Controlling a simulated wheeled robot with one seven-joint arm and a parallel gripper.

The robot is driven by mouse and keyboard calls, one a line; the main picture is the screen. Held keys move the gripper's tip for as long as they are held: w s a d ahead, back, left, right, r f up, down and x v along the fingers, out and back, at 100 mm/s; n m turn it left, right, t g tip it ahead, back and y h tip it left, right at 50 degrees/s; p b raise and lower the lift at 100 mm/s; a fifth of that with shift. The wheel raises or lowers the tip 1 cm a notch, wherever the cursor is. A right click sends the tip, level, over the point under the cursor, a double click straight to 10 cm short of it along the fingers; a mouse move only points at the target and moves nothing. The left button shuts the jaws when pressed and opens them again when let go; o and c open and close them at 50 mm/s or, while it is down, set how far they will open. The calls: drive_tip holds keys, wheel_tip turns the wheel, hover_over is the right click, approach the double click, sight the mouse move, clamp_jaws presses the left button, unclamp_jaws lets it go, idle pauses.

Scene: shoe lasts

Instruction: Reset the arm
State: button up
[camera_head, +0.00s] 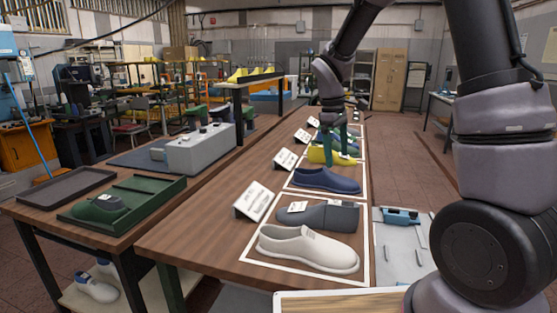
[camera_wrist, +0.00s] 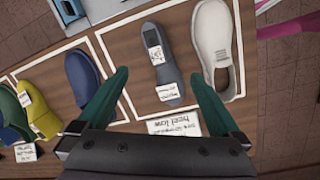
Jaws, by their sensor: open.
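My gripper (camera_head: 338,143) hangs over the long wooden table in the head view, above the row of shoes and lasts. In the wrist view its two green fingers (camera_wrist: 160,95) are spread apart with nothing between them touching. A grey shoe last (camera_wrist: 160,62) with a white label lies below, between the fingers in that view. A white shoe (camera_wrist: 214,45) lies beside it. In the head view the white shoe (camera_head: 308,248) and grey last (camera_head: 325,216) lie in the nearest white-outlined area. A blue shoe (camera_head: 325,180) and a yellow last (camera_head: 330,155) lie farther back.
White label cards (camera_head: 254,200) stand along the table's left side. A second table at left holds a green tray (camera_head: 150,193) with a green last, a dark tray (camera_head: 65,186) and a grey machine block (camera_head: 200,150). A grey panel (camera_head: 400,250) adjoins the front right.

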drive_tip(key=s+d+r+m+t+y, duration=0.2)
drive_tip(key=s+d+r+m+t, duration=0.1)
drive_tip(key=s+r+m, duration=0.4)
drive_tip(key=s+d+r+m+t+y, duration=0.1)
drive_tip(key=s+d+r+m+t, duration=0.2)
drive_tip(key=s+r+m, duration=0.3)
drive_tip(key=s+r+t, duration=0.1)
drive_tip(key=s+r, duration=0.4)
drive_tip(key=s, duration=0.2)
drive_tip(key=shift+s+m+y, duration=0.15)
drive_tip(key=shift+m+y, duration=0.25)
drive_tip(key=shift+d, duration=0.1)
